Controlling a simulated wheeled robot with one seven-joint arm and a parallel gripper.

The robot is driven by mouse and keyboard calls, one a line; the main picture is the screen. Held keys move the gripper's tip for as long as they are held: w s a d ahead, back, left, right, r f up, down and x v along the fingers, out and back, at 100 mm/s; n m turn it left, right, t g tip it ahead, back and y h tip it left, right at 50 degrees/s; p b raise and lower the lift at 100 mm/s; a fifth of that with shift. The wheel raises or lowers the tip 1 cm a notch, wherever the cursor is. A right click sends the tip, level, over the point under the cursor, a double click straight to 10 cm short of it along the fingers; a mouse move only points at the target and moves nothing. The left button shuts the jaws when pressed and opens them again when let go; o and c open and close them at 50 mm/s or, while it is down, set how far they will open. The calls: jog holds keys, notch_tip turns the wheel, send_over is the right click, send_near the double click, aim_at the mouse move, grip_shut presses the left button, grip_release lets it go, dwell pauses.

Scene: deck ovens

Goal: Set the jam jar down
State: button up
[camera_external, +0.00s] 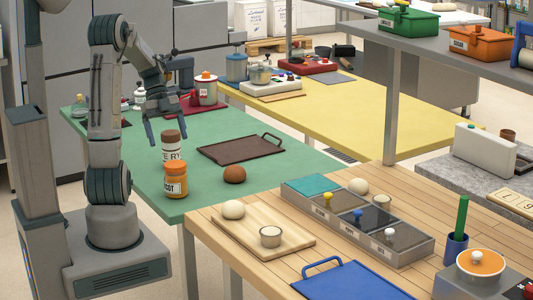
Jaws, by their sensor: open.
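An orange jar (176,184) with an orange lid and a label ending in "COT" stands upright near the front edge of the green table (215,190). A brown-lidded jar (172,148) with a white label shows directly above it in the picture. I cannot tell whether it stands behind the orange jar or on top of it. Which of the two is the task's jam jar is not clear. My gripper (166,122) is open, pointing down above the brown lid, with nothing seen held between its fingers.
A brown tray (240,148) and a brown round bun (234,174) lie right of the jars. A red board with a white pot (204,90) is behind my gripper. A wooden counter (215,222) with a board and bins stands at front right.

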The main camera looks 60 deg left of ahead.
jog(key=s+d+r+n+t+y, duration=0.1)
jog(key=s+d+n+y, duration=0.1)
jog(key=d+n, duration=0.7)
jog(key=s+d+r+n+t+y, duration=0.1)
jog(key=d+n+y, duration=0.3)
jog(key=d+n, duration=0.4)
jog(key=s+d+r, duration=0.1)
jog(key=d, duration=0.3)
jog(key=shift+d+n+t, duration=0.4)
